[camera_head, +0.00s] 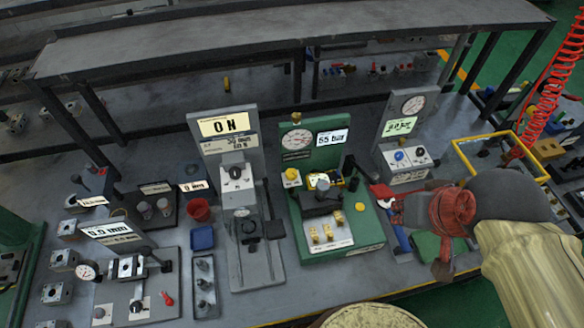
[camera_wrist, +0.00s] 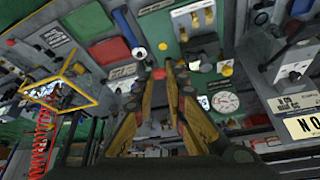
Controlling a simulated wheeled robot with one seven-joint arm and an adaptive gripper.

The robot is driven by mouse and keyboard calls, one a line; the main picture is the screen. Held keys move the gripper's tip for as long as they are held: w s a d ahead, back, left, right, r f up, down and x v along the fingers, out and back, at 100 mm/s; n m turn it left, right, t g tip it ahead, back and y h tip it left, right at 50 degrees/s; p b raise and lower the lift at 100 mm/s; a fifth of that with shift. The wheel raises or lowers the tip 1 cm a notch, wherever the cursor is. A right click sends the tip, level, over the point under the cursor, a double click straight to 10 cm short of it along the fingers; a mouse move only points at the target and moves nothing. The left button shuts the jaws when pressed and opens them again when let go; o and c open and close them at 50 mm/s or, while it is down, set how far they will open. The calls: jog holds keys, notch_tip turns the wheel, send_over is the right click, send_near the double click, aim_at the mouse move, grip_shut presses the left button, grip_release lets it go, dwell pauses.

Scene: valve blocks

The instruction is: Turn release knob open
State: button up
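The task's release knob is not marked clearly enough for me to single it out.
A red box (camera_head: 383,192) and a blue-handled tool (camera_head: 401,236) lie near my gripper. A yellow-rimmed tray (camera_head: 480,140) stands to the right, by a coiled red hose (camera_head: 555,85). The grey ON station (camera_head: 226,130) stands left of the green one.

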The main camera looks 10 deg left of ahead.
jog(key=o, duration=0.5)
jog(key=w+a+n+g+p, duration=0.2)
jog(key=w+a+g+p, duration=0.1)
jog(key=a+p, duration=0.3)
jog(key=shift+w+f, duration=0.35)
jog(key=shift+w, duration=0.5)
jog(key=o, duration=0.3)
jog(key=w+a+f+n+g+p, duration=0.2)
jog(key=w+a+n+p, duration=0.1)
jog(key=w+a+p, duration=0.1)
jog(key=shift+w+a+f, duration=0.25)
jog(key=shift+a+f, duration=0.05)
jog(key=shift+a, duration=0.45)
jog(key=n+p, duration=0.5)
jog(key=n, duration=0.6)
send_over(292, 173)
jog(key=f, duration=1.1)
jog(key=shift+s+d, duration=0.15)
jog(key=shift+d, duration=0.05)
jog(key=shift+a+r+n, duration=0.1)
jog(key=shift+n, duration=0.4)
jog(key=shift+w+n, duration=0.25)
jog(key=shift+n, duration=0.25)
jog(key=shift+f+p, duration=0.35)
jog(key=shift+f, duration=3.55)
